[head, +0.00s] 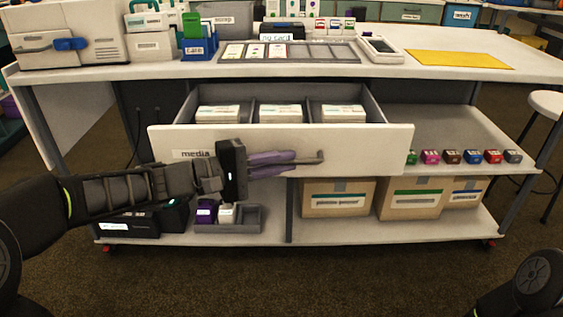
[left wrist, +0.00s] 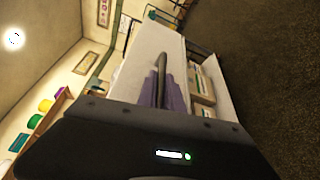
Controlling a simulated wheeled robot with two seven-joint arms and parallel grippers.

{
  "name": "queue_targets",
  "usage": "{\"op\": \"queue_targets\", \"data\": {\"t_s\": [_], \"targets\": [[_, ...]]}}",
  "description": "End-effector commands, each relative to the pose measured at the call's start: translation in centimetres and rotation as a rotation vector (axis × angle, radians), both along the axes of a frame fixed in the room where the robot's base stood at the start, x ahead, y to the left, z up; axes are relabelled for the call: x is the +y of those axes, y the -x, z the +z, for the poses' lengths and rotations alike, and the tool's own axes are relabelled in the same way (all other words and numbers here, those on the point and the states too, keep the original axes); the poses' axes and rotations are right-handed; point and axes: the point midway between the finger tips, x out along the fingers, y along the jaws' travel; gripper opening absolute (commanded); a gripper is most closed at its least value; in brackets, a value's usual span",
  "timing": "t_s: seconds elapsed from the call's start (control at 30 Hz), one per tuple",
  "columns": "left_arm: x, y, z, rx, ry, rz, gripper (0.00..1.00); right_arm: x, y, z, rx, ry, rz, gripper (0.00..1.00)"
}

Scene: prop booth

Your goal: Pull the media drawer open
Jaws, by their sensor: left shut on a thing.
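The media drawer (head: 360,141) stands pulled out from the white bench, with its inside showing. Its white front carries a "media" label at the left. Several white boxes lie in its compartments. My left gripper (head: 292,160) is shut on the drawer's bar handle (head: 319,158), in front of the drawer face. In the left wrist view the purple fingers (left wrist: 166,92) close around the handle (left wrist: 160,75), with the drawer front (left wrist: 145,60) behind. My right gripper is not in view; only part of my right arm shows at the bottom right.
The bench top (head: 120,72) holds a card tray (head: 290,58), a yellow sheet (head: 458,60) and machines. Small coloured blocks (head: 451,157) stand on the right shelf. Cardboard boxes (head: 338,197) and a grey tray (head: 250,222) sit below. A stool (head: 548,104) is at the right. The floor in front is clear.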

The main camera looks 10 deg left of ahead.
Motion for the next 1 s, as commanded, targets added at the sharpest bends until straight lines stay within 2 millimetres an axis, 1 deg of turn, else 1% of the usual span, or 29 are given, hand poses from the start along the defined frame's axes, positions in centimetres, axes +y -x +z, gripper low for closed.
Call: {"op": "queue_targets", "data": {"t_s": [0.03,0.2,0.57,0.6,0.8,0.87,1.0], "targets": [[-0.07,0.33,-0.24,0.001,-0.002,0.0,0.0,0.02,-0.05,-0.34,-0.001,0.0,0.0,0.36],[-0.21,0.84,-0.17,0.003,-0.002,0.0,0.0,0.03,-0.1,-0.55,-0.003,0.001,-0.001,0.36],[-0.24,0.91,-0.1,0.003,-0.002,0.0,0.0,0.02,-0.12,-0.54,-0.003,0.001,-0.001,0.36],[-0.23,0.9,-0.1,0.003,-0.002,0.0,0.12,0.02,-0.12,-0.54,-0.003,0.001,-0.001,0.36],[-0.22,0.88,-0.05,0.001,0.0,0.0,0.29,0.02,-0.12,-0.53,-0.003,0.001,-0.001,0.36],[-0.22,0.88,-0.03,0.001,0.0,0.0,0.32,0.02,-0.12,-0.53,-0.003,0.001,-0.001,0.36],[-0.22,0.87,0.0,0.001,-0.001,0.0,0.32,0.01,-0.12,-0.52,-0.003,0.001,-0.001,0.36]]}}
